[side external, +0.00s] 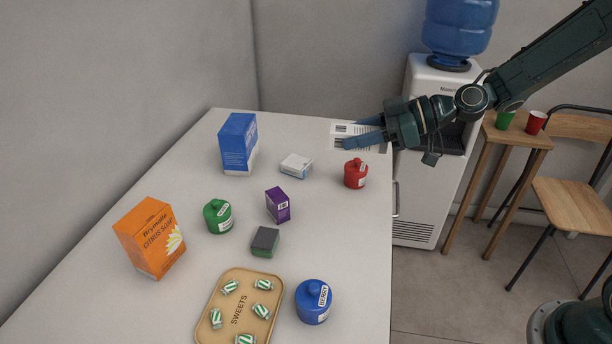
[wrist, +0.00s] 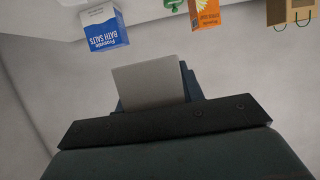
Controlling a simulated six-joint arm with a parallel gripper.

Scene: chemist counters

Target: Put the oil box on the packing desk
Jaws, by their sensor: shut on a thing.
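My gripper (side external: 352,134) is shut on a white box (side external: 341,128) with barcodes on it. It holds the box at the far right part of the white counter (side external: 330,225), behind the red jar; I cannot tell whether the box touches the counter. In the wrist view the same box (wrist: 148,84) shows as a plain pale face between the fingers. No "oil" lettering is readable on it, and my fingers hide part of it. No surface is marked as the packing desk.
On the counter are a blue bath salts box (side external: 238,145), orange soap box (side external: 150,238), small white box (side external: 296,166), purple box (side external: 278,205), red (side external: 355,174), green (side external: 217,217) and blue jars (side external: 313,303), and a sweets tray (side external: 273,275). A paper bag (wrist: 290,12) shows in the wrist view.

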